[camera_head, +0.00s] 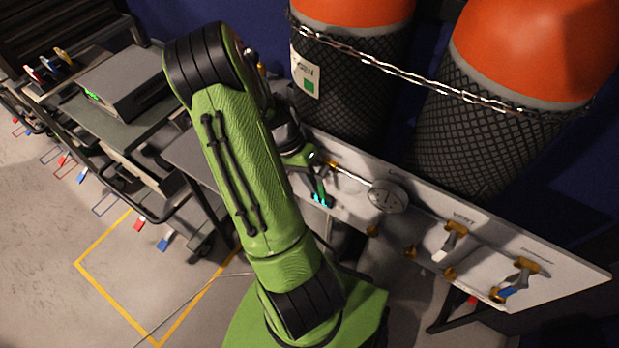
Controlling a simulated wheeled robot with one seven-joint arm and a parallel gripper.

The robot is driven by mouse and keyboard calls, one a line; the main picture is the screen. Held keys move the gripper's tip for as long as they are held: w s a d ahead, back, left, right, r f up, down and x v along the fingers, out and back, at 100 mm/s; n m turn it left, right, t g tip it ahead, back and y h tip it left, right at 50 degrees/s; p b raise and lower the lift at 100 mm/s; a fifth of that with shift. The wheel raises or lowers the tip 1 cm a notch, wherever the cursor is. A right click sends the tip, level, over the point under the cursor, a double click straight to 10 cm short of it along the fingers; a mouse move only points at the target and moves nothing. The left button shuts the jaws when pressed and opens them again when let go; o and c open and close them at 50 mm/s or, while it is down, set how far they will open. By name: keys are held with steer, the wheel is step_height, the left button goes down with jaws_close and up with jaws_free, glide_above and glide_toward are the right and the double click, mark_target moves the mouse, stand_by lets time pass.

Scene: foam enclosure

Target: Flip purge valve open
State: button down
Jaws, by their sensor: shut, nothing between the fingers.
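A pale panel (590,278) slopes across the right half of the view. It carries a brass valve with a pale handle (452,240) under a label reading VENT. Further right is another brass valve with a blue-marked handle (522,272); its label is too small to read. I cannot tell for certain which one is the purge valve. My gripper (321,200), with cyan-lit tips, is at the panel's left part, left of the gauge and well apart from both valves. It is shut and empty. My green arm hides the panel's left end partly.
A round gauge (387,197) sits on the panel, with several brass fittings (410,251) along its lower edge. Two orange-topped cylinders (505,130) in black netting stand behind, with a chain (430,82) across them. A cart (125,115) with a grey box stands left.

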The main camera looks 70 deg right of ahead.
steer(key=shift+s+a+f+g, duration=0.1)
steer(key=shift+s+f+g, duration=0.05)
steer(key=shift+s+g, duration=0.3)
steer(key=shift+s+a+f+g, duration=0.1)
steer(key=shift+s+g, duration=0.15)
steer(key=shift+s, duration=0.3)
stand_by(0.9)
steer(key=p+v, duration=0.4)
steer(key=v, duration=1.1)
steer(key=shift+w+d+r, duration=0.2)
steer(key=shift+w+r, duration=0.05)
steer(key=shift+r, duration=0.05)
